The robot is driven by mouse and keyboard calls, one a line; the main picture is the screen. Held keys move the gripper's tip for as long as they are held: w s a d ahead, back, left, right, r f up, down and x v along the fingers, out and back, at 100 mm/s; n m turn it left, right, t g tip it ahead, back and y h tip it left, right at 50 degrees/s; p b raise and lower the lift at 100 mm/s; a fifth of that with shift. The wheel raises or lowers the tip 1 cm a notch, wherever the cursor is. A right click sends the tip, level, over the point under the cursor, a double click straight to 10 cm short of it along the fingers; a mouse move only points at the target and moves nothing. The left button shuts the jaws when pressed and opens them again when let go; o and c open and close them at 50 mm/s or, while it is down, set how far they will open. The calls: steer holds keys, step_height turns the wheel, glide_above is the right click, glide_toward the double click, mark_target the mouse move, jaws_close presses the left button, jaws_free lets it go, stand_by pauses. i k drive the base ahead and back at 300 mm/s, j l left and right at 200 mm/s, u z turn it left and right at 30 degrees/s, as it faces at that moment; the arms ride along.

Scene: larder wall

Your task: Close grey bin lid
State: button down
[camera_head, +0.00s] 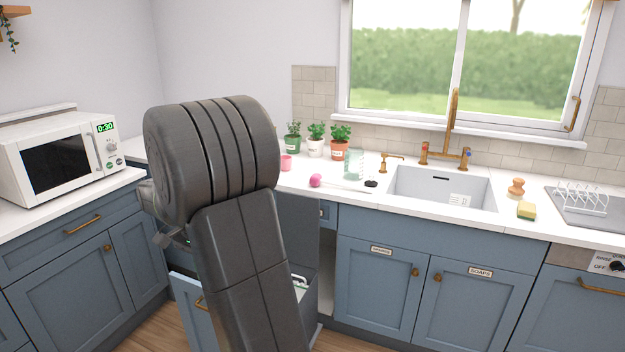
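A grey bin (311,300) stands in a pulled-out unit below the counter, partly behind my arm. Something pale shows inside its open top. A flat dark grey panel (298,228) stands upright at the back of the bin, above its rim; it looks like the bin's lid, raised. Its left part is hidden by my arm. My dark grey arm fills the middle of the view. Small grey parts show past its left edge and may belong to my wrist or gripper. The fingers cannot be made out.
A microwave (62,153) is on the left counter. A pink ball (316,181), potted plants (316,141) and a sink (440,188) are along the back counter. Wooden floor (150,337) shows at lower left.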

mark_target(298, 214)
steer(key=i+l, duration=0.25)
steer(key=i, duration=0.3)
steer(key=i+l, duration=0.25)
steer(key=i, duration=0.25)
steer(key=i+l, duration=0.3)
steer(key=i, duration=0.25)
steer(key=i+l, duration=0.25)
steer(key=i, duration=0.25)
steer(key=j+u, duration=0.05)
